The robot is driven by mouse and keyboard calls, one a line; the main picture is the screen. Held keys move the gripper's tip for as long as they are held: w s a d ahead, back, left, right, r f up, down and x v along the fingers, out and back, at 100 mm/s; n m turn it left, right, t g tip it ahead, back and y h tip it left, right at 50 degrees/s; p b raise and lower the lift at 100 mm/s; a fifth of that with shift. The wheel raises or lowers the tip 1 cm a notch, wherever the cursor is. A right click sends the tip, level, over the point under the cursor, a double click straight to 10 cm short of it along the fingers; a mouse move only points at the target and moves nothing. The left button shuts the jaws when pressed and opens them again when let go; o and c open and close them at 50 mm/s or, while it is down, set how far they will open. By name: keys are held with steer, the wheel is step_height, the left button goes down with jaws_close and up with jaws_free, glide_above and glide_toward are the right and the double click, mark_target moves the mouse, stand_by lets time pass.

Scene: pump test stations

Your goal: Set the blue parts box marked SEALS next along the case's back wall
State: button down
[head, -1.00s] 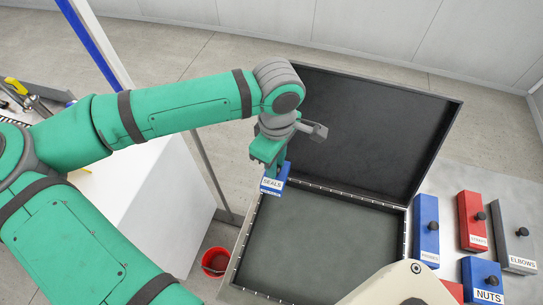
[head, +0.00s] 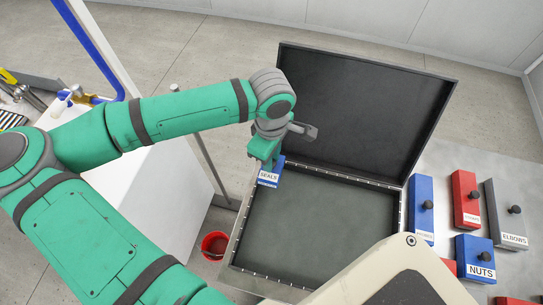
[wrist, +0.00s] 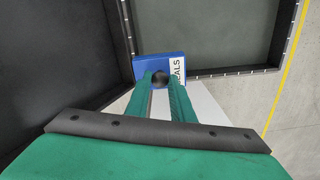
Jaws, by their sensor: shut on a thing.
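The blue parts box marked SEALS (head: 268,181) is at the back left corner of the open case (head: 312,228), close to the hinge line. My gripper (head: 266,158) is shut on its dark knob and holds it from above. In the wrist view the blue box (wrist: 150,65) shows its white SEALS label, with the green fingers (wrist: 162,85) on either side of the knob. I cannot tell whether the box touches the case floor. The rest of the case floor is empty, and the lid (head: 365,115) stands open behind it.
Right of the case, the bench holds a blue box (head: 421,205), a red box (head: 466,195), a grey ELBOWS box (head: 506,220) and a blue NUTS box (head: 475,255). A red bucket (head: 214,245) stands on the floor at left. The upright lid bounds the back.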

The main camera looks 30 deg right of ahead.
steer(key=shift+f, duration=0.15)
steer(key=shift+f, duration=1.35)
steer(key=shift+f, duration=1.2)
stand_by(0.6)
steer(key=c, duration=1.5)
jaws_free()
steer(key=shift+o, duration=0.2)
steer(key=shift+r, duration=0.1)
step_height(320, 180, up, 11)
steer(key=shift+f, duration=0.15)
